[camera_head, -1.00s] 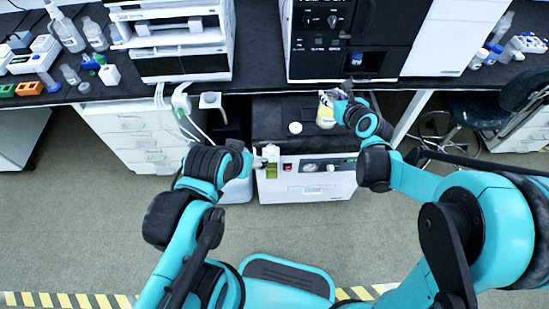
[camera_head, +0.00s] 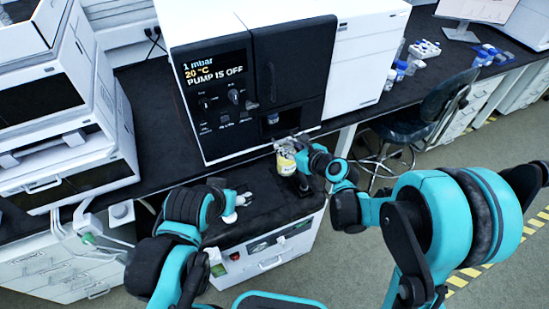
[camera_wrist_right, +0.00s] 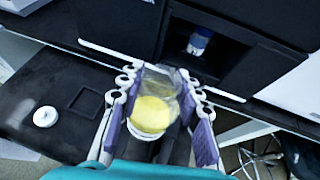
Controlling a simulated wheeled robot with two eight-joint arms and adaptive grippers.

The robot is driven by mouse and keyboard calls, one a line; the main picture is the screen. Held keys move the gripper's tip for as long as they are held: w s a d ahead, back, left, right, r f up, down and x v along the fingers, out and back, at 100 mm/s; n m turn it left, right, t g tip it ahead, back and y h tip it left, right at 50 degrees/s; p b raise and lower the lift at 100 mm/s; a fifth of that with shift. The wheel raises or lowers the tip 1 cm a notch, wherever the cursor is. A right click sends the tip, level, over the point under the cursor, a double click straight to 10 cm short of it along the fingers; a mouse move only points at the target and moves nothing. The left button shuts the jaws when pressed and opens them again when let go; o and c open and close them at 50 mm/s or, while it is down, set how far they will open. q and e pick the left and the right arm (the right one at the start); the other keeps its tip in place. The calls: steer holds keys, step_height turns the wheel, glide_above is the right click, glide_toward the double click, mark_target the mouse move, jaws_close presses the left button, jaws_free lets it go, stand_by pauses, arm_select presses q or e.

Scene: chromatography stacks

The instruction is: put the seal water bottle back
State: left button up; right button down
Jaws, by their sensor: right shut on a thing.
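A clear bottle with a yellow part, apparently the seal water bottle (camera_head: 286,163), is between the fingers of my right gripper (camera_head: 291,148). The right wrist view shows the bottle (camera_wrist_right: 152,112) gripped between the purple pads of the right gripper (camera_wrist_right: 160,92); I cannot tell whether its base touches anything. It is above the right part of the cabinet's black top (camera_head: 262,212). A round white cap (camera_wrist_right: 45,116) lies on that top, apart from the bottle. My left gripper (camera_head: 231,213) is at the top's left side, its fingers too small to read.
A black-fronted instrument (camera_head: 292,75) stands on the bench behind the bottle. Its small open bay (camera_wrist_right: 205,45) holds a blue-and-white vial (camera_wrist_right: 199,41). A square recess (camera_wrist_right: 88,98) shows in the cabinet's black top. White stacked modules (camera_head: 70,120) stand left; a chair (camera_head: 415,125) is right.

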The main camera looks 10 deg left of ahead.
steer(key=shift+w+a+f+b, duration=0.3)
steer(key=shift+w+a+f, duration=0.1)
steer(key=shift+a+f, duration=0.05)
arm_select(q)
step_height(320, 180, down, 6)
steer(key=b, duration=0.6)
steer(key=shift+w+d+f, duration=0.15)
steer(key=shift+w+f, duration=0.1)
steer(key=shift+w, duration=0.2)
arm_select(e)
steer(key=w+a+f, duration=0.3)
steer(key=a+f, duration=0.7)
steer(key=shift+s, duration=0.1)
steer(key=c, duration=1)
jaws_free()
steer(key=shift+f, duration=0.15)
steer(key=shift+c, duration=0.2)
